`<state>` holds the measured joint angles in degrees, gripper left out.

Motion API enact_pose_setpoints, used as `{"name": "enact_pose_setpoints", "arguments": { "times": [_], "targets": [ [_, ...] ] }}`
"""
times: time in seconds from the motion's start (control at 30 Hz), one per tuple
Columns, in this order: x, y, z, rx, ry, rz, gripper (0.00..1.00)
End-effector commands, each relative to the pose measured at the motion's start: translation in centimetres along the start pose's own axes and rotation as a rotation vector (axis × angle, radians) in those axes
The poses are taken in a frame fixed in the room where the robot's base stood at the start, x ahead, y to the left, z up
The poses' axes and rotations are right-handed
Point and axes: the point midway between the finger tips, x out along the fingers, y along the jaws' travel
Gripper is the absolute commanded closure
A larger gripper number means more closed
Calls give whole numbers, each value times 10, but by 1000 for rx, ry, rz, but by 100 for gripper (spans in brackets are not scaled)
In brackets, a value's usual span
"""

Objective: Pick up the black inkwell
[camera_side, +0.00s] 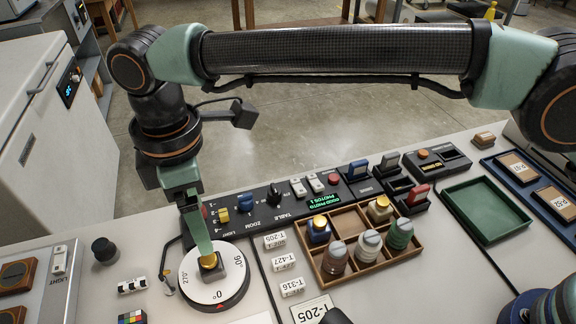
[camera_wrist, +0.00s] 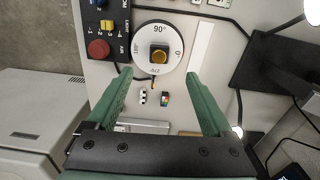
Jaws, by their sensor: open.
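The inkwell (camera_side: 211,272), a small squarish bottle with a round brass cap, stands upright on the white turntable dial (camera_side: 233,287). In the wrist view the inkwell (camera_wrist: 159,55) looks dark around its yellow cap, near the dial's middle. My gripper (camera_side: 203,249) points down over the dial, and its near finger partly covers the inkwell in the side view. In the wrist view the two green fingers of my gripper (camera_wrist: 159,77) are wide apart with nothing between the tips. The inkwell shows just beyond them, centred sideways. Whether a finger touches it I cannot tell.
A wooden divided tray (camera_side: 345,281) to the right holds several bottles and striped pieces. A control panel (camera_side: 275,209) with knobs runs behind the dial. A black round piece (camera_side: 104,250), a small colour chart (camera_side: 132,317) and a scale block (camera_side: 132,286) lie left of the dial.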

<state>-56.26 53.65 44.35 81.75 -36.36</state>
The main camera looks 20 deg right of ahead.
Motion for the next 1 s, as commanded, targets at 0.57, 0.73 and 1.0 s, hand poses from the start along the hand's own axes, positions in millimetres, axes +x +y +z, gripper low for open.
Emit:
{"name": "enact_pose_setpoints", "arguments": {
  "times": [0.57, 0.73, 1.0],
  "targets": [
    [71, -4, -5, -18, -5, -4, 15],
    [84, -2, -5, -18, -6, -4, 15],
    [120, 1, -7, -18, -5, -4, 15]
  ]
}}
